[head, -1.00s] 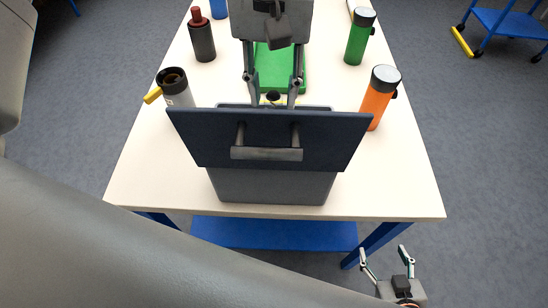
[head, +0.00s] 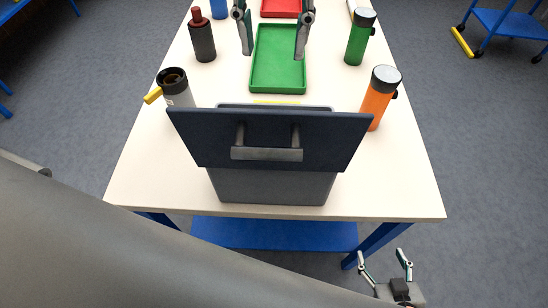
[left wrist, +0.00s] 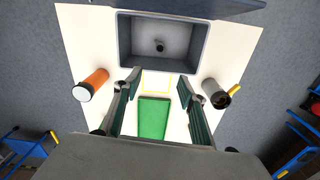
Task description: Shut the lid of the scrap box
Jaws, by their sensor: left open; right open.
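The scrap box (head: 270,187) is a dark grey bin at the near end of the table. Its navy lid (head: 200,140) stands open, tilted toward me, with a grey bar handle (head: 266,154). The lid hides the inside in the head view. The left wrist view looks into the open box (left wrist: 125,40), where a small dark round thing (left wrist: 160,47) lies on the floor; the lid (left wrist: 200,5) shows at the top edge. My left gripper (head: 272,52) is open and empty, above the green tray beyond the box. My right gripper (head: 383,258) is open, low beside the table's near right corner.
A green tray (head: 278,88) lies beyond the box, with a red tray (head: 280,8) behind it. A grey mug-like bottle (head: 178,95) stands left; orange (head: 376,98) and green (head: 359,40) bottles stand right. Table corners beside the box are clear.

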